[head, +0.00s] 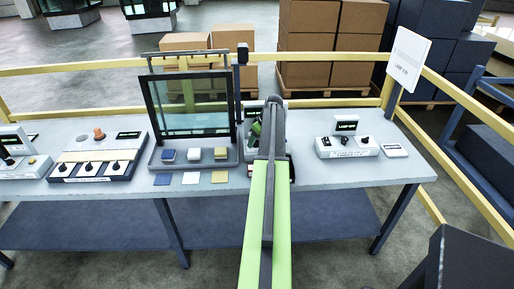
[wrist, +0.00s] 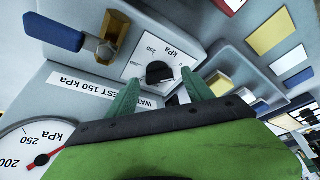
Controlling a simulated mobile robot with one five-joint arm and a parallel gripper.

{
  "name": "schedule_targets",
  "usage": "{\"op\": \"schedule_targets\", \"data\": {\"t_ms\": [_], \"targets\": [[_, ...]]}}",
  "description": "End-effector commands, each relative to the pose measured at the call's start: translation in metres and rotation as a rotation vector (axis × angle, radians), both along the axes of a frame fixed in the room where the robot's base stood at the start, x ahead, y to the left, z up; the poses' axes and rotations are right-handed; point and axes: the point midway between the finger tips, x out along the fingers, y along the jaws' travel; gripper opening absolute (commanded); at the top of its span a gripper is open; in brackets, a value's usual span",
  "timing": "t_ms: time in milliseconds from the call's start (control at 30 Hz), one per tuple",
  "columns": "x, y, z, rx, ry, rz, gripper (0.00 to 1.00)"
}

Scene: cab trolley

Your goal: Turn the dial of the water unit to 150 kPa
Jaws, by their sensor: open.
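The dial (wrist: 159,73) of the water unit is a black round knob on a white kPa scale plate, in the upper middle of the wrist view. I cannot make out its setting. My gripper (wrist: 162,88) is open, with its two green fingers apart on the near side of the knob. I cannot tell whether they touch it. A label reading "TEST 150 kPa" (wrist: 85,95) lies to the left. A round white pressure gauge (wrist: 25,145) with a red needle is cut off at the lower left. In the head view my arm hides most of the water unit (head: 250,106).
A brass valve (wrist: 110,38) with a blue handle (wrist: 55,32) stands close to the dial. In the head view, a glass-screened tray (head: 200,166) with blocks and a switch panel (head: 98,160) stand left of my arm. A lamp unit (head: 347,147) stands to the right.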

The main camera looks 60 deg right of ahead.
Motion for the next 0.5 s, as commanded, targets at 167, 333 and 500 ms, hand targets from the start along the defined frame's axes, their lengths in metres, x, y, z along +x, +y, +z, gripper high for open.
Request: {"op": "schedule_targets", "data": {"t_ms": [167, 333, 500], "targets": [[0.0012, 0.0002, -0.0008, 0.0, 0.0, 0.0, 0.6], [0.0013, 0.0003, -0.0007, 0.0, 0.0, 0.001, 0.48], [0.0015, 0.0005, -0.0007, 0.001, 0.0, 0.001, 0.26]]}}
